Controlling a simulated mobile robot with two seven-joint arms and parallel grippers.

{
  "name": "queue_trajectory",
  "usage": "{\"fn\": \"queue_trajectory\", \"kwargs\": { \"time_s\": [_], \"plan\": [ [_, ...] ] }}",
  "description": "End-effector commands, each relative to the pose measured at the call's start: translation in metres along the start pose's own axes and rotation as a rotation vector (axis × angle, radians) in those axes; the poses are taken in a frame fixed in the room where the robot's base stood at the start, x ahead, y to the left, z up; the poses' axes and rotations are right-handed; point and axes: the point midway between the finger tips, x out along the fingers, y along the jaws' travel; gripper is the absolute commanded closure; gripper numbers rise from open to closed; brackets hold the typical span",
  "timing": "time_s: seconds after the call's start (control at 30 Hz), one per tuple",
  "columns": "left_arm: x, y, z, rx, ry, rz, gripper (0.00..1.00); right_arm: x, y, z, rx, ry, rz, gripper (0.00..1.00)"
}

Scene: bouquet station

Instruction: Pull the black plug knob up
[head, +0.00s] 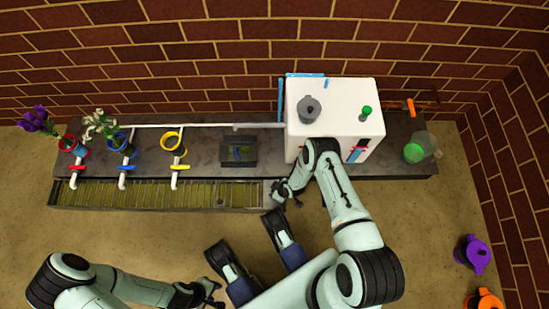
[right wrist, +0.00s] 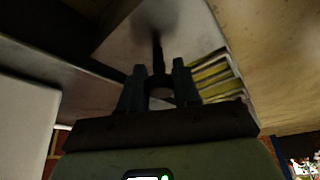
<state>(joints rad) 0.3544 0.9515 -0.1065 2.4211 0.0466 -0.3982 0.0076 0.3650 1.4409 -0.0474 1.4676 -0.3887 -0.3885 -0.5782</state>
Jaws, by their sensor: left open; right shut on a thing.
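The black plug knob (right wrist: 159,87) shows in the right wrist view as a dark rounded thing between the fingers, with a dark stem (right wrist: 157,52) running beyond it. My right gripper (right wrist: 158,84) is shut on it. In the head view my right gripper (head: 281,196) is at the right end of the yellow-slatted trough (head: 150,207), along the counter's front edge; the knob is hidden there by the gripper. My left gripper (head: 216,294) is open and empty, low in front of the counter.
A white box (head: 345,95) with a grey lidded piece on top stands behind my right arm. Three coloured ring holders, two with flowers (head: 100,125), and their taps line the counter's left. A green-topped clear bottle (head: 414,152) stands at the right end.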

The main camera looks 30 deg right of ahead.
Motion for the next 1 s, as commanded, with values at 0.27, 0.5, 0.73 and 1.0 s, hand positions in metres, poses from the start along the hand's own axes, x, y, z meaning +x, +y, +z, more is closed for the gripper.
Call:
{"fn": "queue_trajectory", "kwargs": {
  "time_s": [0.27,0.5,0.73,1.0],
  "plan": [
    [-0.006,0.000,0.003,0.000,-0.001,-0.001,0.57,-0.009,0.000,-0.004,0.000,0.000,0.000,0.85],
    [-0.011,0.000,0.004,0.000,-0.001,-0.001,0.57,-0.015,0.000,-0.006,0.000,0.000,0.001,0.85],
    [-0.015,0.000,0.006,0.000,-0.001,0.000,0.57,-0.022,0.000,-0.009,0.000,0.000,0.001,0.85],
    [-0.020,0.000,0.008,0.000,0.000,0.000,0.57,-0.028,0.000,-0.011,0.001,-0.001,0.000,0.62]
  ]
}}
